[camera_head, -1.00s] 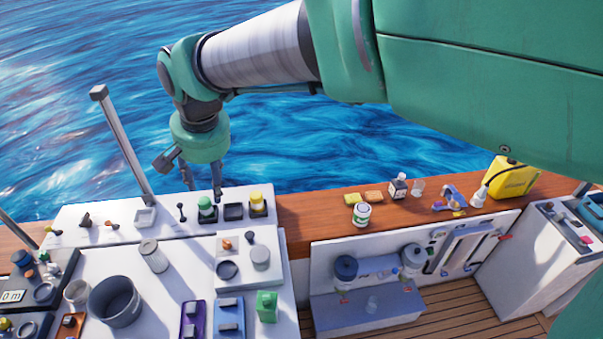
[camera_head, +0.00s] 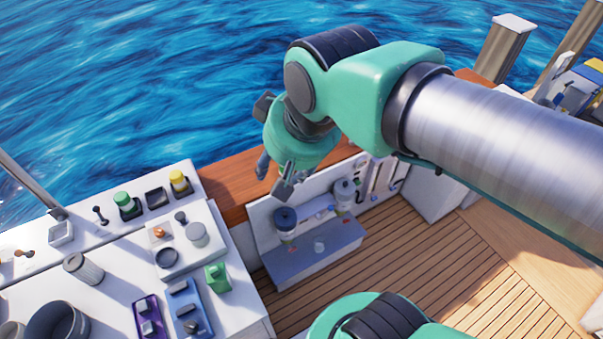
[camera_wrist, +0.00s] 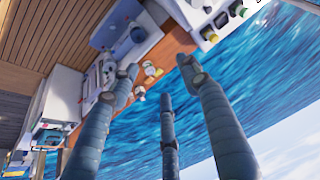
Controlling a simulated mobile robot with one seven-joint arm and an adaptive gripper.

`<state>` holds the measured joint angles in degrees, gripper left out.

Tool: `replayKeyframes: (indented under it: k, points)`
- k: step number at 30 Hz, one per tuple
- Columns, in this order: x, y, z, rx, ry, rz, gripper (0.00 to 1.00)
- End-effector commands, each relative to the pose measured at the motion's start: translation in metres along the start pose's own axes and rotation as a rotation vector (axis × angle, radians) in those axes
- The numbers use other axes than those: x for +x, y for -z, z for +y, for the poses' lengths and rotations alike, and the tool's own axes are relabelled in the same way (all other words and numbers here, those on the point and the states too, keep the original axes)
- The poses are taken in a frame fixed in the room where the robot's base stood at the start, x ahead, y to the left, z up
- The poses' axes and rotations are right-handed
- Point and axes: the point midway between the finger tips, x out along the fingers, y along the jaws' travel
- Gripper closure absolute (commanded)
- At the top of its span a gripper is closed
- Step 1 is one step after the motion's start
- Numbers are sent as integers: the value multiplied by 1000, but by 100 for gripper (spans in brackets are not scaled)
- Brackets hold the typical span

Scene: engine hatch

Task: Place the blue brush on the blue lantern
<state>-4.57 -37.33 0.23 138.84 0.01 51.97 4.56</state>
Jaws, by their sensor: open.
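A dark-blue-capped upright thing (camera_head: 285,218), which looks like the blue lantern, stands at the shelf by the low white panel. It seems to show in the wrist view (camera_wrist: 138,34) as a dark round top. I cannot clearly make out the blue brush in either current view. My arm hides much of the wooden ledge in the head view. My gripper (camera_head: 273,178) is open and empty, above the ledge and a little up-left of the lantern in the picture. Its spread fingers (camera_wrist: 160,82) cross the wrist view with nothing between them.
Small items (camera_wrist: 150,70) sit on the wooden ledge (camera_head: 228,188). The white console (camera_head: 105,270) at left carries a green block (camera_head: 216,277) and several parts. The plank deck (camera_head: 430,255) is mostly open.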

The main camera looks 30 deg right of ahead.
Motion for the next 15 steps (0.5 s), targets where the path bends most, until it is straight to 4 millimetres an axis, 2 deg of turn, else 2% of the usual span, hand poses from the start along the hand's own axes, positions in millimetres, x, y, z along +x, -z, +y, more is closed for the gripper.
replayKeyframes:
  k: [1,6,15]
  points:
    - [-2,-10,8,3,-9,11,53]
    - [-3,-31,23,-5,-29,29,53]
    - [-3,-38,27,-9,-36,34,53]
